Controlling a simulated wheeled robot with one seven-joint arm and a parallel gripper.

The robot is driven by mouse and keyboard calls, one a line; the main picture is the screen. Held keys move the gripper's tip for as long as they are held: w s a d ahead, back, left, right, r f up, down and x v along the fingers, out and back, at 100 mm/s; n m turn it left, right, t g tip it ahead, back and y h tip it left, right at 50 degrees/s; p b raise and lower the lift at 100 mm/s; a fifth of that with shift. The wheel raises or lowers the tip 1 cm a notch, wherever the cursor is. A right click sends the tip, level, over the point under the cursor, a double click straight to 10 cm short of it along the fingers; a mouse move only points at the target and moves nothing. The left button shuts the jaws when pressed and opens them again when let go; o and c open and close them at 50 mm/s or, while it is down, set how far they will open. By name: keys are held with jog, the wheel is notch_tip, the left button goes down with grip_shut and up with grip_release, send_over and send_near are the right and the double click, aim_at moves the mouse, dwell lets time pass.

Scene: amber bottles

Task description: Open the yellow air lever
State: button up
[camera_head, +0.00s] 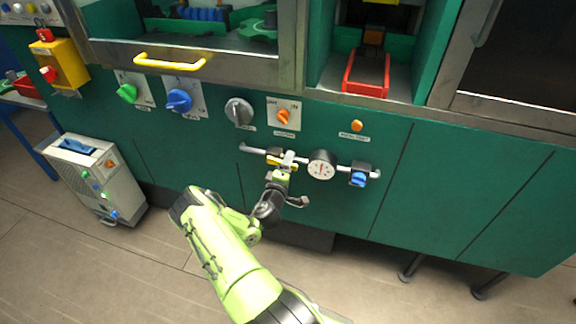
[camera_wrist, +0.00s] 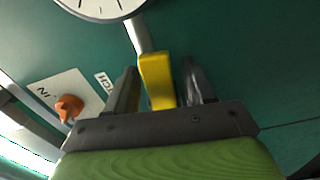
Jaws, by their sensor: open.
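The yellow air lever (camera_wrist: 157,82) is in the middle of the wrist view, a short upright yellow block in front of the pipe. My gripper (camera_wrist: 161,80) is open, with one dark finger on each side of the lever. A gap shows between the lever and each finger. In the head view the lever (camera_head: 273,159) is partly hidden by my gripper (camera_head: 286,162), at the pipe on the green panel. I cannot tell whether any finger touches the lever.
A round white gauge (camera_head: 321,165) sits on the pipe just right of the lever, with a blue lever (camera_head: 358,179) beyond it. Above are an orange knob (camera_head: 283,117), a grey knob (camera_head: 239,112) and an orange button (camera_head: 357,126). Floor is clear lower left.

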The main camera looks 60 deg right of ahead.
grip_shut()
jog(key=shift+r+n+p, duration=0.35)
jog(key=shift+n, duration=0.35)
grip_release()
jog(key=shift+a, duration=0.1)
jog(key=s+a+p, duration=0.2)
jog(key=a+p, duration=0.3)
jog(key=a, duration=1)
jog(key=shift+s+a, duration=0.2)
jog(key=shift+s, duration=0.1)
